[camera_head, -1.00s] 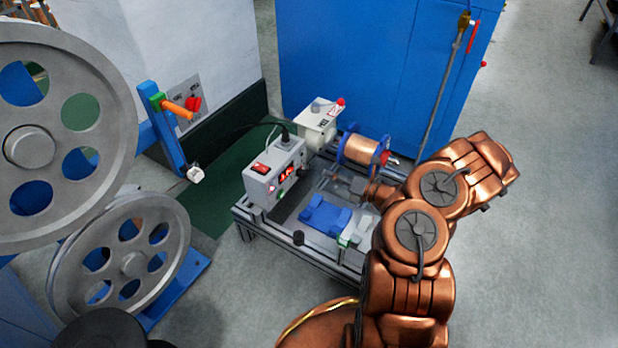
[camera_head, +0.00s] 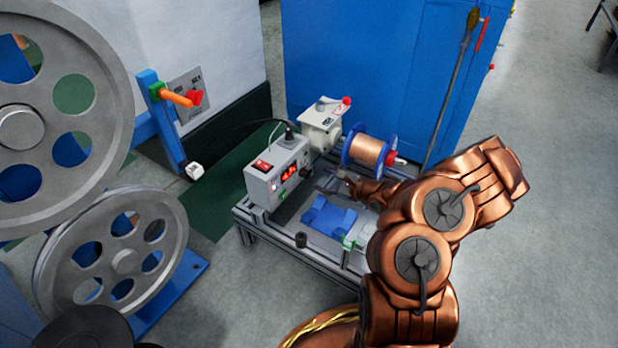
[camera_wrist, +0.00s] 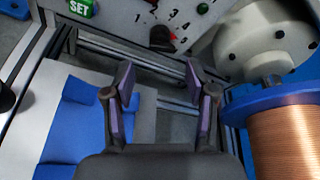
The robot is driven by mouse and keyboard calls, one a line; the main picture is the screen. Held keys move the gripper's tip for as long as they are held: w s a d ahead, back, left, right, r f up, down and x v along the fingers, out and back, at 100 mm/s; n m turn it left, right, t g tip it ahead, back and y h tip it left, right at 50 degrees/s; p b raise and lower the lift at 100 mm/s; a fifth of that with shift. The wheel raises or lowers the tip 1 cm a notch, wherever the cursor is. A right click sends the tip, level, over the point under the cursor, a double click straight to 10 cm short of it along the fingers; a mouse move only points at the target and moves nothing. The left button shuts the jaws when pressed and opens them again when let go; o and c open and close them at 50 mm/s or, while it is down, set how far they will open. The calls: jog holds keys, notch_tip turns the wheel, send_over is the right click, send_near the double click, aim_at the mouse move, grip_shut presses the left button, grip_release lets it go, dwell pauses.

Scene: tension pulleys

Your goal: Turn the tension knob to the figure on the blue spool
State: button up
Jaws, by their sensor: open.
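A grey control box (camera_head: 268,176) with a red lit display stands on the metal frame. A black knob (camera_head: 306,171) is on its panel, and it shows in the wrist view (camera_wrist: 160,37) with small printed figures around it. The blue spool (camera_head: 372,152) has blue flanges and copper wire; its flange is at the right in the wrist view (camera_wrist: 262,103). I cannot read a figure on it. My gripper (camera_head: 333,184) is open and empty, in front of the panel. In the wrist view its fingers (camera_wrist: 158,78) are spread below the knob, apart from it.
A blue block (camera_head: 330,215) lies on the frame's plate below my gripper. A white motor housing (camera_head: 322,122) stands behind the box. Large grey pulleys (camera_head: 110,255) are at the left. A blue cabinet (camera_head: 370,60) stands behind. Floor is clear at the right.

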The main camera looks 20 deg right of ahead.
aim_at(308, 175)
jog(key=shift+b+x, duration=1.6)
jog(key=shift+x, duration=2.3)
jog(key=shift+s+a+f, duration=0.1)
jog(key=shift+a, duration=0.05)
jog(key=c, duration=1)
